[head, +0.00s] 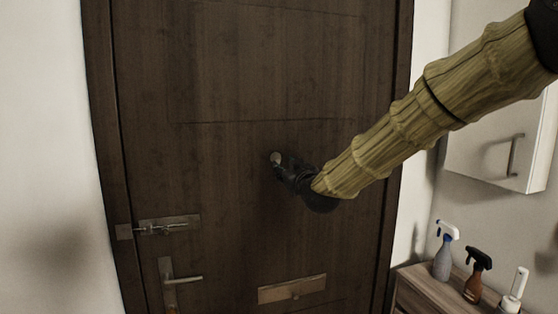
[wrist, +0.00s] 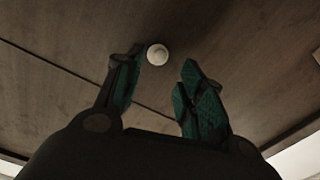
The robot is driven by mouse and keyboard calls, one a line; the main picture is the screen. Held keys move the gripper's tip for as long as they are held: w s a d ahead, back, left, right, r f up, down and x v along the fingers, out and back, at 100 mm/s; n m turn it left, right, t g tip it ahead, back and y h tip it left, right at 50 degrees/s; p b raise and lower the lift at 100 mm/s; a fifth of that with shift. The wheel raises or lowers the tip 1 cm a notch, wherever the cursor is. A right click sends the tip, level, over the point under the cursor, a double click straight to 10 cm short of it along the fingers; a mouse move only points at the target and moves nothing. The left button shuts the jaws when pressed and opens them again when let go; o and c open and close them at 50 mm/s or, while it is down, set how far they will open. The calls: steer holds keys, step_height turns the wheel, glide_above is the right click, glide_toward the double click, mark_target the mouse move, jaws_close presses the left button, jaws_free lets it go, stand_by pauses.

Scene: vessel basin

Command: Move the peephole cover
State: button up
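The peephole cover (head: 276,158) is a small, pale round disc on the dark wooden door (head: 220,80), near the middle of its width. It also shows in the wrist view (wrist: 157,54) as a light round knob between the fingertips, closer to the left finger. My gripper (head: 281,167) is at the door, just right of and below the cover. In the wrist view my gripper (wrist: 162,60) is open, its two green-padded fingers apart with nothing held. I cannot tell whether the left fingertip touches the cover.
A slide latch (head: 168,225), a door handle (head: 183,279) and a mail slot (head: 292,289) are lower on the door. At right, a wooden cabinet (head: 430,289) holds spray bottles (head: 443,256), below a white wall cabinet (head: 490,160). The door left of my gripper is clear.

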mark_target(278, 162)
steer(key=shift+p+x, duration=1.55)
steer(key=shift+x, duration=2.2)
jaws_close()
